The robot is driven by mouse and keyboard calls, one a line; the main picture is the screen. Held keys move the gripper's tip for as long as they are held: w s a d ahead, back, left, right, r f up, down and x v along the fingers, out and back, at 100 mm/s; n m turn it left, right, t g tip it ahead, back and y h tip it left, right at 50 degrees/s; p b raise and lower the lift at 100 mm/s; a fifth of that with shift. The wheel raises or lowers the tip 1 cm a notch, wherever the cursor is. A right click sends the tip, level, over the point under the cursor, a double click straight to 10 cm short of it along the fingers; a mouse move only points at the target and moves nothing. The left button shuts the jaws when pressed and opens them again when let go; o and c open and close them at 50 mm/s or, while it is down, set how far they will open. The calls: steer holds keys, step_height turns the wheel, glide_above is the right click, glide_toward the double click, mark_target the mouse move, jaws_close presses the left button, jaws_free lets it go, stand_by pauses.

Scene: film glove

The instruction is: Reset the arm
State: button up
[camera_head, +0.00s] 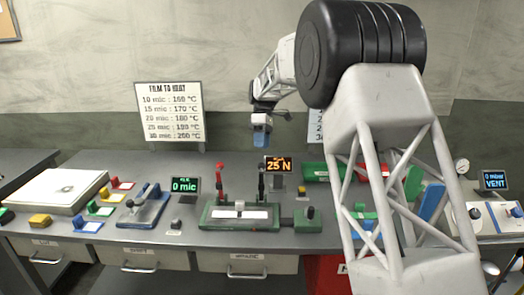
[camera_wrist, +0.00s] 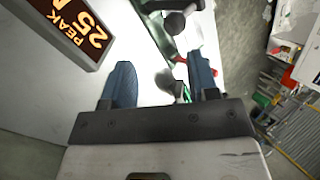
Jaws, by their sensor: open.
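My gripper (camera_head: 261,140) hangs in the air above the back of the bench in the head view, above and left of the display reading 25 N (camera_head: 279,166). In the wrist view its two blue fingers stand apart with a clear gap between them, and my gripper (camera_wrist: 161,80) holds nothing. The green-based tester (camera_head: 238,214) with a red and a black clamp stands below it on the bench. In the wrist view the display (camera_wrist: 72,30) is at upper left, and a dark clamp part shows beyond the fingers.
The grey bench (camera_head: 185,250) carries a white plate device (camera_head: 62,190), coloured tabs, a blue device (camera_head: 145,207) and a 0 mic display (camera_head: 185,186). A film-to-heat sign (camera_head: 170,112) stands at the back. My arm hides part of the right side, where a VENT display (camera_head: 495,180) shows.

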steer(key=shift+r, duration=0.15)
steer(key=s+d+r+m+t, duration=0.1)
steer(key=s+d+r+m, duration=0.3)
steer(key=s, duration=0.5)
steer(key=s+d+r+m+t, duration=0.1)
steer(key=s+d+r+t, duration=0.1)
steer(key=s+d, duration=0.45)
steer(key=s+d+r+m+t, duration=0.1)
steer(key=s+d+r+m, duration=0.2)
steer(key=s, duration=0.7)
steer(key=s+d+f+m+t, duration=0.1)
steer(key=s+d+f+m, duration=0.1)
steer(key=s, duration=0.7)
steer(key=s+d+f+m+t, duration=0.2)
steer(key=s+d+f, duration=0.1)
steer(key=s, duration=0.7)
steer(key=s+d+f+m+t, duration=0.1)
steer(key=s+d+f+m, duration=0.1)
steer(key=s, duration=0.8)
step_height(320, 180, down, 2)
steer(key=shift+s+d+f+m, duration=0.1)
steer(key=shift+s+d+m, duration=0.2)
steer(key=shift+m, duration=0.3)
